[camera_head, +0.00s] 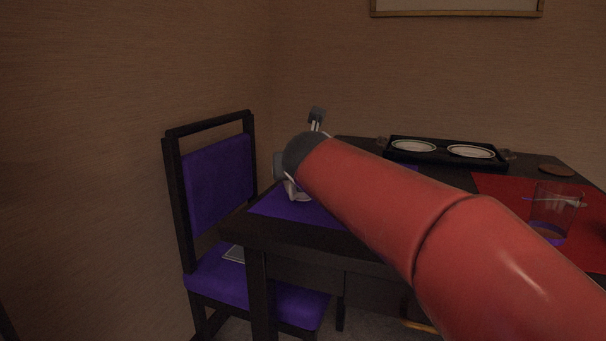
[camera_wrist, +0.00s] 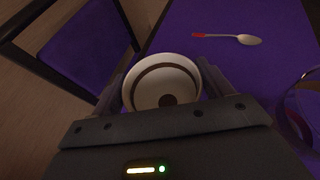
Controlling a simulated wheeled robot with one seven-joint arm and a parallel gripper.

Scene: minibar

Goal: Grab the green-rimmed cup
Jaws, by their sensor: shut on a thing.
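A white cup (camera_wrist: 162,62) with a dark band inside the rim sits between the fingers of my gripper (camera_wrist: 163,82) in the wrist view. I cannot make out green on its rim in this dim light. A finger lies on each side of the cup, and the gripper is shut on it. In the head view, my red arm hides most of the gripper and the cup. Whether the cup touches the purple mat (camera_head: 271,208) below cannot be told.
A spoon (camera_wrist: 249,40) with a red handle end lies on the purple mat. A clear glass (camera_head: 552,212) stands on a red mat (camera_head: 500,187) at the right. A black tray (camera_head: 400,157) with two plates is at the back. A purple chair (camera_head: 220,180) stands left of the table.

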